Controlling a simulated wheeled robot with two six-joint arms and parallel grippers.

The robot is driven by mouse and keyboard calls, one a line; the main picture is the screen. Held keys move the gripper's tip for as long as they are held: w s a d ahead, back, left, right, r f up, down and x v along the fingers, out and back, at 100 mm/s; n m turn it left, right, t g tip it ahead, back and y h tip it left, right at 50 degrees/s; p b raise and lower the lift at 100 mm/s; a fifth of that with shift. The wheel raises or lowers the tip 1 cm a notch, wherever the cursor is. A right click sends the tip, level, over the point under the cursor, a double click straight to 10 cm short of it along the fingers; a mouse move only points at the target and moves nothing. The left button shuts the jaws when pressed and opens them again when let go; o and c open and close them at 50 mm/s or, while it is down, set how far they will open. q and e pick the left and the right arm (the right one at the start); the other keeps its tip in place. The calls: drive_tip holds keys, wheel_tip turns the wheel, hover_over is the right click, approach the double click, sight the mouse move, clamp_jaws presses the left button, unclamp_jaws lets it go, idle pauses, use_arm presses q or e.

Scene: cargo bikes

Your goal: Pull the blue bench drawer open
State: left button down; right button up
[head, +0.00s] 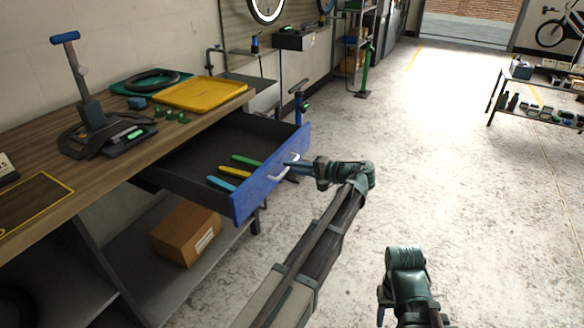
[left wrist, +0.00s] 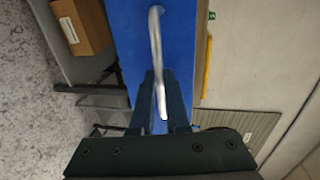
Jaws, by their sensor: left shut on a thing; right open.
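The blue bench drawer (head: 250,198) stands pulled out from under the wooden workbench (head: 115,170), its dark inside showing. Strips with green, yellow and light blue colouring lie in it. Its pale curved handle (head: 277,174) is on the blue front. My left gripper (head: 292,168) is at the handle, shut on it. In the left wrist view the handle (left wrist: 156,45) runs down between the two dark fingers (left wrist: 162,98) against the blue front (left wrist: 183,35). My right gripper (head: 408,312) is open at the bottom of the head view, away from the drawer, its fingers partly hidden.
A yellow tray (head: 203,94), a green tray (head: 122,89) and a blue-handled tool (head: 92,110) stand on the workbench. A cardboard box (head: 185,232) sits on the shelf below. A black table (head: 545,95) stands far right.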

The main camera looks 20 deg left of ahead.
use_arm(q)
drive_tip(key=c, duration=0.9)
unclamp_jaws()
drive_tip(key=p+v, duration=0.2)
drive_tip(key=v, duration=1.1)
drive_tip(key=shift+d+r+p, duration=0.1)
drive_tip(key=shift+d+p, duration=0.3)
drive_tip(key=s+a+f+g+h, duration=0.1)
drive_tip(key=s+a+f+h, duration=0.4)
drive_tip(key=s+f+h, duration=0.5)
drive_tip(key=s+d+f+h, duration=0.6)
drive_tip(key=s+f, duration=0.1)
drive_tip(key=s, duration=0.3)
drive_tip(key=s+d+r+m+p, duration=0.1)
drive_tip(key=d+r+p, duration=0.2)
drive_tip(key=r+p, duration=0.4)
drive_tip(key=s+d+r+m+y+p, duration=0.1)
drive_tip(key=d+r+p, duration=0.3)
drive_tip(key=r+p, duration=0.4)
drive_tip(key=s+d+r+m+p, duration=0.1)
drive_tip(key=s+d+r+p, duration=0.2)
drive_tip(key=r+p, duration=0.5)
drive_tip(key=shift+s+d+g+y, duration=0.2)
drive_tip(key=shift+d+g+y, duration=0.1)
drive_tip(key=shift+d, duration=0.05)
